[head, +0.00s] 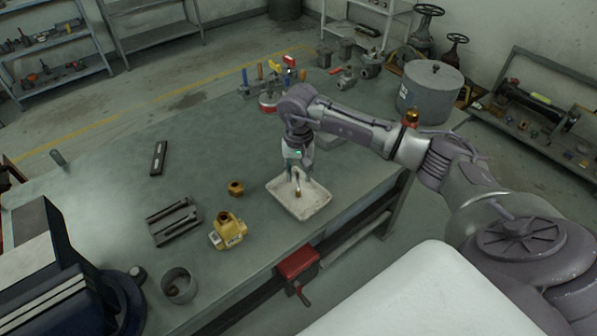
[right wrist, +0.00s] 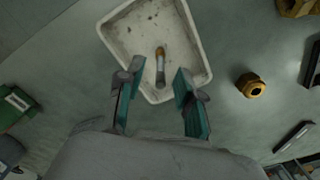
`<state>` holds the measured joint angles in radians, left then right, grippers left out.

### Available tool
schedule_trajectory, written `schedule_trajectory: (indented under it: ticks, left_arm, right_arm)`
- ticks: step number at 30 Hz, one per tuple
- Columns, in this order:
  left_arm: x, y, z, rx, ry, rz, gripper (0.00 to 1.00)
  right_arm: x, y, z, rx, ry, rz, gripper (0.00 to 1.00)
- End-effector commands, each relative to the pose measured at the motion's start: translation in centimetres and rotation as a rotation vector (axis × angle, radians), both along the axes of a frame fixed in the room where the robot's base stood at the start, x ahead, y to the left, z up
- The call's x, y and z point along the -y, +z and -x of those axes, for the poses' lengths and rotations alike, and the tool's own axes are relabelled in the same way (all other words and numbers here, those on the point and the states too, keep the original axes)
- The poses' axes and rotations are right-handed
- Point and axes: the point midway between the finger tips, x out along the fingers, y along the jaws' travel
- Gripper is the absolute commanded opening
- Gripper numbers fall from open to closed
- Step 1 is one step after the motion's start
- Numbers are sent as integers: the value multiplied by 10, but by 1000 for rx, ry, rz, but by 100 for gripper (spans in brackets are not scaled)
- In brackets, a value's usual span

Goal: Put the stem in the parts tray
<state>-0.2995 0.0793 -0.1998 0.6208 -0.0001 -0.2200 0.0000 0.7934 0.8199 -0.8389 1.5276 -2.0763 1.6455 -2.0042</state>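The stem (right wrist: 160,67), a short grey rod with a brass-coloured end, is within the white parts tray (right wrist: 203,38) in the right wrist view. It also shows in the head view (head: 297,190), between the fingers over the tray (head: 322,206). My right gripper (head: 299,178) points down just above the tray. In the right wrist view its two fingers (right wrist: 156,92) are spread, with a clear gap on each side of the stem. Whether the stem rests fully on the tray floor is hard to tell. My left gripper is not in view.
A yellow valve body (head: 228,231), a brass nut (head: 236,188) and dark slotted blocks (head: 174,221) lie left of the tray. A blue vise (head: 60,285) and a metal cup (head: 179,286) are at the front left. A grey pot (head: 432,92) stands behind my right arm.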

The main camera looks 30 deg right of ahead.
Motion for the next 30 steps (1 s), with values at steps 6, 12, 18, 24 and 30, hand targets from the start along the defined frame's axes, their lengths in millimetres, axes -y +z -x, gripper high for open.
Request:
schedule_trajectory:
  ticks: [6, 12, 18, 24, 30]
  left_arm:
    - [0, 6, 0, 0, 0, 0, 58]
    - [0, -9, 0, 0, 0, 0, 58]
    - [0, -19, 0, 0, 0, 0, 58]
    - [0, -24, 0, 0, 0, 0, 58]
    - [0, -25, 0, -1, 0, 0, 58]
  right_arm:
    - [0, 6, 0, 1, 0, -1, 37]
    - [1, 38, -2, 6, 0, 0, 37]
    - [0, 82, -1, 6, 0, 0, 37]
    - [0, 113, -1, 3, 0, 0, 37]
    - [0, 123, 0, 1, 0, -1, 37]
